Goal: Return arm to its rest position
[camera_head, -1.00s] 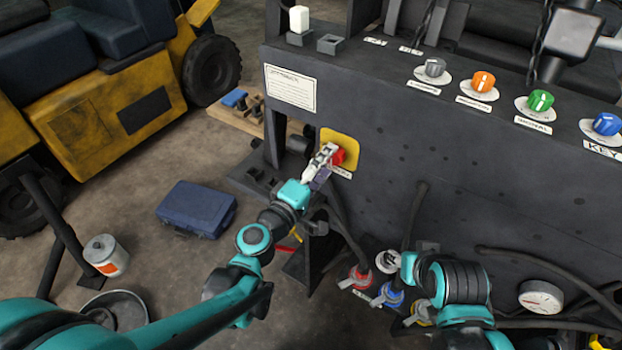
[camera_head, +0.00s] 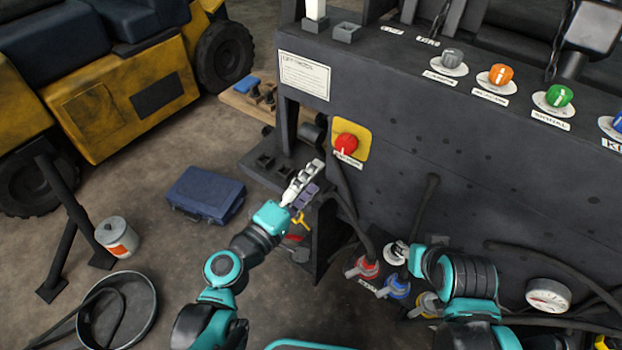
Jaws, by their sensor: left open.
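My left arm comes up from the bottom of the head view. Its gripper (camera_head: 303,190) is open and empty, below and left of the red knob (camera_head: 346,145) on its yellow plate and apart from it. The knob sits on the dark front panel (camera_head: 420,150) of the stripped forklift. My right arm (camera_head: 468,288) shows at the lower right, in front of the panel's lower part. Its gripper is not clearly visible.
Red (camera_head: 363,267) and blue (camera_head: 394,286) connectors with dark cables lie low by the panel. Grey, orange (camera_head: 500,75) and green (camera_head: 559,95) knobs line its top. A blue toolbox (camera_head: 205,194), white can (camera_head: 116,237) and round pan (camera_head: 118,308) stand on the floor at left.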

